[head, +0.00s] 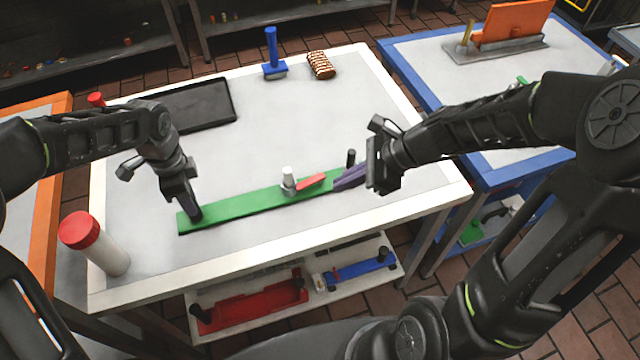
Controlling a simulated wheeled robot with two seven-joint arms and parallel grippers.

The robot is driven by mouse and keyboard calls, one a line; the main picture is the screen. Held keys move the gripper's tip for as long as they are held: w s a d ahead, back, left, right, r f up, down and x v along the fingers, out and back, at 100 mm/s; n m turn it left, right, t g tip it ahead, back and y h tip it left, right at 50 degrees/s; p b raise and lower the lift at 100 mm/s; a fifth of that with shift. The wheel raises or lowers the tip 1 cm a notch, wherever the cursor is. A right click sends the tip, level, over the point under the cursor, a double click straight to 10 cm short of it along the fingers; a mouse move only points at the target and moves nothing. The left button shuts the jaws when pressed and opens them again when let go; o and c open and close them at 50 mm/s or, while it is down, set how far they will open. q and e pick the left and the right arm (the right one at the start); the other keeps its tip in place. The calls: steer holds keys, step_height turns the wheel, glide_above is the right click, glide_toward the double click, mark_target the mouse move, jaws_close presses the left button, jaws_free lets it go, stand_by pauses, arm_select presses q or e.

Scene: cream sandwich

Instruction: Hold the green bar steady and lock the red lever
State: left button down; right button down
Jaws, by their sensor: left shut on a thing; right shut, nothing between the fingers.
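The green bar (245,206) lies on the white table, running from the lower left up to the right. The red lever (311,182) lies on the bar's right half, angled slightly along it, beside a white-topped peg (288,179). A black post (351,157) stands near the bar's right end. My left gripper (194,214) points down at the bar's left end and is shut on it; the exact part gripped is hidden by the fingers. My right gripper (337,184) is shut and empty, its purplish fingers pointing left over the bar's right end, close to the lever's right tip.
A red-capped white bottle (93,243) stands at the table's left. A black tray (198,104), a blue-handled tool (272,55) and a striped brown roll (321,65) sit toward the back. The middle of the table (255,135) is clear. Red and blue bars lie on the shelf below.

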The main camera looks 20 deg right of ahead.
steer(key=s+d+f+n+h, duration=0.2)
steer(key=d+f+n+h, duration=0.3)
steer(key=d+n, duration=0.45)
steer(key=w+d+r+n+t+h, duration=0.25)
steer(key=w+d+r+n, duration=0.2)
steer(key=n, duration=0.45)
steer(key=w+a+r+n+t+y, duration=0.25)
steer(key=a+n, duration=0.45)
steer(key=n, duration=0.6)
steer(key=s+a+f+n+g+y, duration=0.2)
steer(key=s+a+n, duration=0.4)
steer(key=n, duration=0.4)
steer(key=shift+s+a+f+g+y, duration=0.25)
steer(key=shift+s+g+y, duration=0.4)
steer(key=shift+g, duration=0.45)
